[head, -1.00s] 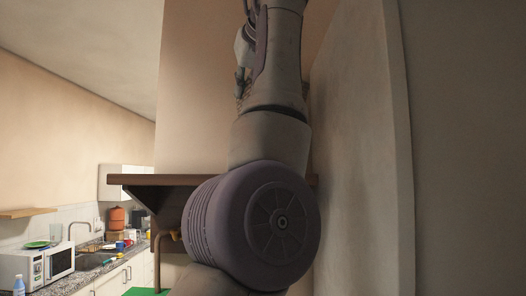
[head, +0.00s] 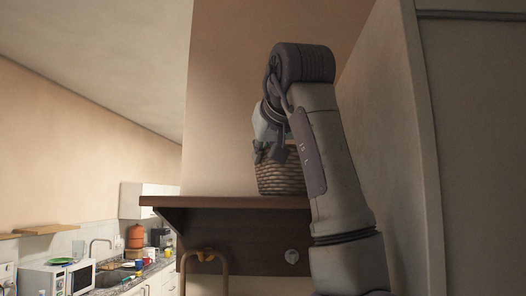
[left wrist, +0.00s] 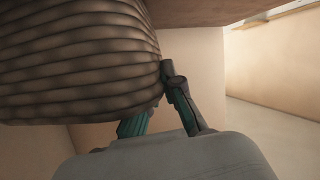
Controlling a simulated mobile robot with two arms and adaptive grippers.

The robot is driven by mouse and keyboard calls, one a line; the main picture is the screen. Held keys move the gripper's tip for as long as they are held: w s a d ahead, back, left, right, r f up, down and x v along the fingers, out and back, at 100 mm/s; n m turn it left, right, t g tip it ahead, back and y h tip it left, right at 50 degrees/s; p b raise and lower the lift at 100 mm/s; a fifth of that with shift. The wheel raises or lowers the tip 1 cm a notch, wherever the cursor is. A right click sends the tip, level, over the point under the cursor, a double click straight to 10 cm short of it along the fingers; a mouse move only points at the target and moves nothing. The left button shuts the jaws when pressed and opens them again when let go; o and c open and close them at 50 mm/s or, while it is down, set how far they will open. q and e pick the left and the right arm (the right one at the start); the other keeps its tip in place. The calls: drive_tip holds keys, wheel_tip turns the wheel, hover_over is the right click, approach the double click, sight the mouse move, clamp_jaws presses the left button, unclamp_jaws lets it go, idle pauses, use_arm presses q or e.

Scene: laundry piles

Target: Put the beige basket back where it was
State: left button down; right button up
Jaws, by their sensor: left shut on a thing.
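The beige wicker basket (head: 280,178) appears at the dark wooden shelf in the head view, just above its top edge. I cannot tell whether it rests on the shelf or hangs slightly above it. My left gripper (head: 268,151) is shut on the basket at its upper left part; my arm hides the basket's right side. In the left wrist view the basket (left wrist: 80,60) fills the upper left, with the gripper fingers (left wrist: 160,115) against it. My right gripper is not in view.
The dark wooden shelf (head: 170,201) sticks out from the wall, with a curved brown rail (head: 205,252) below. A pale wall panel (head: 385,110) stands close to the right of my arm. A kitchen counter with a microwave (head: 82,276) is far left.

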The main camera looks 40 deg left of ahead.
use_arm(q)
drive_tip(key=shift+w, duration=0.15)
drive_tip(key=shift+f, duration=0.2)
drive_tip(key=c, duration=1.3)
unclamp_jaws()
drive_tip(key=shift+r, duration=0.15)
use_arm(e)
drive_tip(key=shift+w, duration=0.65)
use_arm(q)
drive_tip(key=shift+s+d+r, duration=0.15)
drive_tip(key=shift+s+d, duration=0.05)
drive_tip(key=shift+d, duration=0.1)
drive_tip(key=b+v, duration=0.3)
drive_tip(key=v, duration=0.8)
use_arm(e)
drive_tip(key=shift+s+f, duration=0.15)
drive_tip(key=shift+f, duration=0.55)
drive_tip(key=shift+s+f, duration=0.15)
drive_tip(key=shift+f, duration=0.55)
use_arm(q)
drive_tip(key=shift+d, duration=0.1)
